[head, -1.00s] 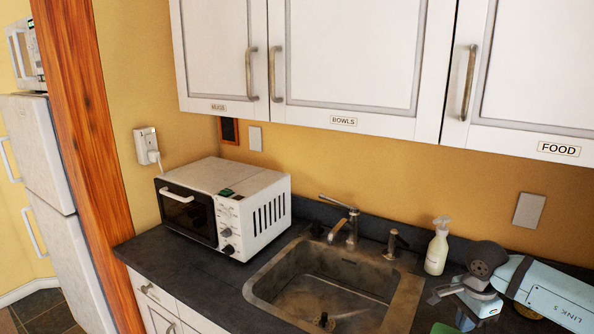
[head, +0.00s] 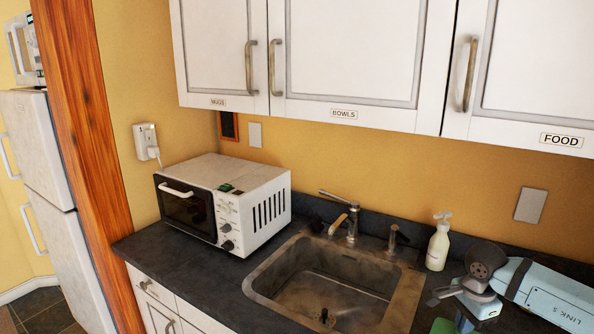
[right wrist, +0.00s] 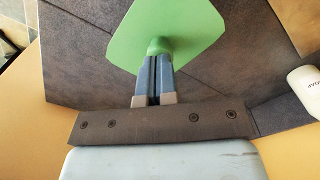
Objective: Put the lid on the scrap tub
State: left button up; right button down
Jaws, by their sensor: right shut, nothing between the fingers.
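A green square lid (right wrist: 185,25) with a round knob (right wrist: 158,46) shows at the top of the right wrist view. My right gripper (right wrist: 155,58) has its blue fingers shut together, with the tips close to the knob and nothing held between them. I cannot tell whether the tips touch the knob. In the head view, a green piece (head: 443,326) shows at the bottom edge beside my right arm, mostly cut off. I cannot make out the scrap tub in either view. My left gripper is out of view.
The sink (head: 330,285) with its faucet (head: 351,225) is left of my right arm. A soap bottle (head: 437,245) stands close behind the arm. A microwave (head: 225,205) is on the dark counter (head: 160,247) at left. Cabinets (head: 350,50) hang above.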

jog(key=shift+f, duration=0.35)
jog(key=shift+s+r, duration=0.1)
jog(key=shift+r+p, duration=0.3)
jog(key=shift+r, duration=0.6)
notch_tip(320, 180, up, 7)
jog(key=p, duration=0.2)
jog(key=shift+p, duration=0.35)
